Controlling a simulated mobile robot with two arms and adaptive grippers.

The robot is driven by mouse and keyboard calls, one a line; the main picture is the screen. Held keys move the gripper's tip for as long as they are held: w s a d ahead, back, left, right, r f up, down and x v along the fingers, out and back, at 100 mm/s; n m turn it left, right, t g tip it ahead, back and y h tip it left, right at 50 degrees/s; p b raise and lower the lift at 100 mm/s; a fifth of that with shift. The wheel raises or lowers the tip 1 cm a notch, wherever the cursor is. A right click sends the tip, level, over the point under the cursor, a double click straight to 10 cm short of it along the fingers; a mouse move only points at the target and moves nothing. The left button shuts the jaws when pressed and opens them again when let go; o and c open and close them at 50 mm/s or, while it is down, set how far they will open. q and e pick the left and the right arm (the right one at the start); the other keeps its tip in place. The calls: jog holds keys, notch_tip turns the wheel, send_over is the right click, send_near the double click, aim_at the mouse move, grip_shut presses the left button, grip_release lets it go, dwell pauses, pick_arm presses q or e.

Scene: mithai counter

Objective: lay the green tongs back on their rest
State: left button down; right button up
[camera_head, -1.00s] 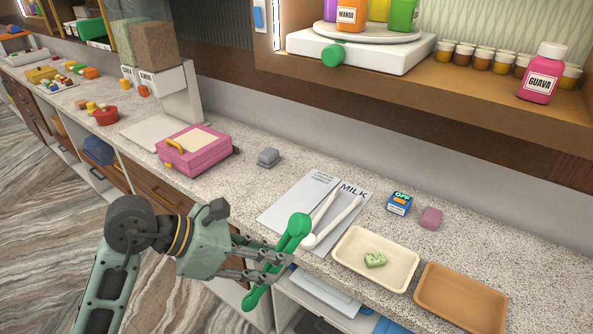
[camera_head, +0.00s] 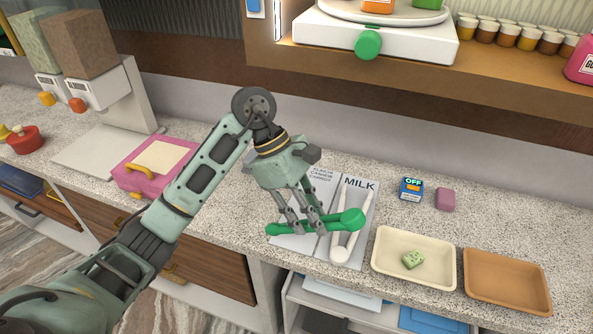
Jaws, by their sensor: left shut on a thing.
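My left gripper (camera_head: 307,230) is shut on the green tongs (camera_head: 344,221) around their middle. The tongs lie crosswise in the picture, with one end to the left and the thicker rounded end to the right. They are over the flat grey rest (camera_head: 309,251), and I cannot tell whether they touch it. The rest has two halves: the right one is marked MILK, and the left one has small print partly hidden by my gripper. White tongs (camera_head: 341,249) lie on the MILK half, their upper part crossed by the green tongs. My right gripper is not in view.
A cream tray (camera_head: 381,270) with a green sweet (camera_head: 412,260) and a brown tray (camera_head: 507,280) stand to the right. A blue OFF box (camera_head: 411,190) and a pink block (camera_head: 445,200) are behind. A pink box (camera_head: 150,168) is left, partly behind my arm.

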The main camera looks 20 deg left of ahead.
pick_arm(q)
jog(key=w+a+m+t+y+p, duration=0.1)
jog(key=w+a+m+y, duration=0.2)
jog(key=w+m, duration=0.35)
jog(key=w+a+m+t+y, duration=0.2)
jog(key=w+a+m+y, duration=0.15)
jog(key=m, duration=0.55)
jog(key=shift+m+h, duration=0.25)
jog(key=f+b, duration=0.1)
jog(key=f, duration=0.1)
jog(key=f+b, duration=0.1)
jog(key=f, duration=0.2)
jog(key=w+f+b, duration=0.1)
jog(key=f, duration=0.2)
jog(key=shift+f, duration=0.2)
notch_tip(320, 180, down, 3)
jog(key=b, duration=0.3)
jog(key=shift+f+b, duration=0.35)
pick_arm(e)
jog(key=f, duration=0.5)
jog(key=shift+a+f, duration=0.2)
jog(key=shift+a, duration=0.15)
